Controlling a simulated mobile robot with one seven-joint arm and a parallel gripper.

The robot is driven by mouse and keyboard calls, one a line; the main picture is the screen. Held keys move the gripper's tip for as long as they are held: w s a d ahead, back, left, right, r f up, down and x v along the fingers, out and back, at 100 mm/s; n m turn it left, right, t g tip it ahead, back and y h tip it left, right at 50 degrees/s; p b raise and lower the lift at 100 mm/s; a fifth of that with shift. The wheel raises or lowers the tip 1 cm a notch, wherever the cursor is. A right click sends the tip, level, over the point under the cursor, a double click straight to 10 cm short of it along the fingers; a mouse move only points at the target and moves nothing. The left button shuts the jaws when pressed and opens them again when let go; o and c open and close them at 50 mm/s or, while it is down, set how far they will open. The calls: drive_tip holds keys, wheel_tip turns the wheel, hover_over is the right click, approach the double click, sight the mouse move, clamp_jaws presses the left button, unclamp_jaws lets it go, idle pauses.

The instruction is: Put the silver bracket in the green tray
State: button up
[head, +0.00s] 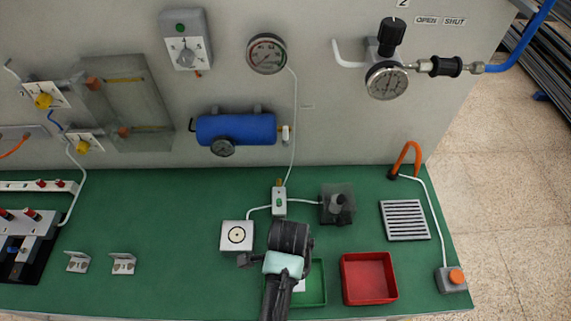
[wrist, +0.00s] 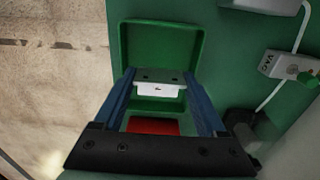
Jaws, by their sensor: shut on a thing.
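My gripper (wrist: 158,78) is shut on the silver bracket (wrist: 160,89), a pale metal angle piece with small dark holes, held between the two blue fingers. In the wrist view, the bracket appears over the green tray (wrist: 160,27); its height above the floor of the tray is hard to tell. In the head view, the green tray (head: 316,289) lies at the front of the bench, partly hidden by my arm. A small pale part of the bracket (head: 299,286) shows beside my arm there.
A red tray (head: 369,278) stands just right of the green tray. Two similar brackets (head: 77,262) (head: 123,263) stand at the left. A white block with a round mark (head: 237,235), a dark box (head: 337,204) and a slotted plate (head: 405,220) are behind. Green bench is clear left of centre.

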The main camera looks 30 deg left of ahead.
drive_tip(key=shift+s+f, duration=0.15)
drive_tip(key=shift+f, duration=1.9)
drive_tip(key=shift+a, duration=0.1)
drive_tip(key=shift+f, duration=0.25)
drive_tip(key=o, duration=1.4)
drive_tip(key=shift+o, duration=0.2)
drive_tip(key=shift+r, duration=0.1)
drive_tip(key=shift+r, duration=0.1)
wheel_tip(320, 180, up, 12)
drive_tip(key=shift+r, duration=0.1)
